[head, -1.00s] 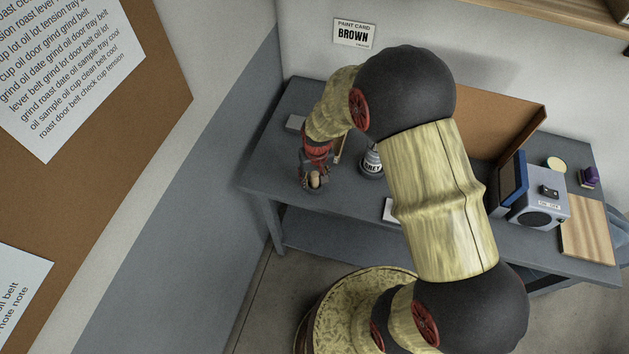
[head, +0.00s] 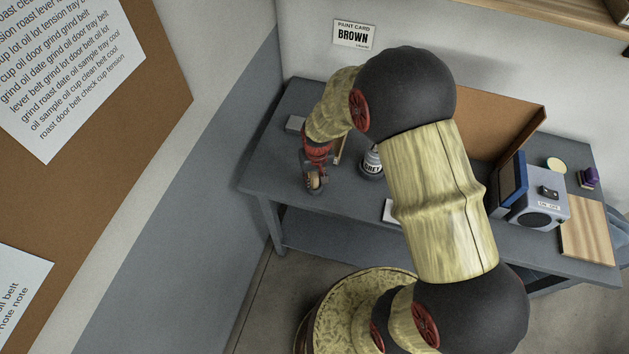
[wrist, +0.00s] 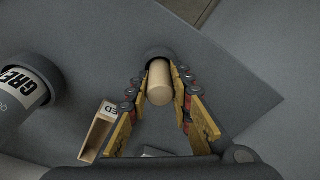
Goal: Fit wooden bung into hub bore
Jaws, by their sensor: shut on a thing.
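The wooden bung (wrist: 159,84) is a pale, plain cylinder between my fingers in the wrist view. It also shows small at the desk's front left in the head view (head: 315,182). My gripper (wrist: 160,90) is shut on it, with a finger on each side. A dark grey rounded piece (wrist: 152,53) lies just beyond the bung's far end; I cannot tell whether the two touch. I cannot make out the hub or its bore for certain in either view.
A can labelled GREY (head: 372,162) stands close right of my gripper in the head view. An open wooden holder marked RED (wrist: 98,131) is near my fingers. A grey machine (head: 538,210) and a brown board (head: 505,115) stand farther right on the desk (head: 262,165).

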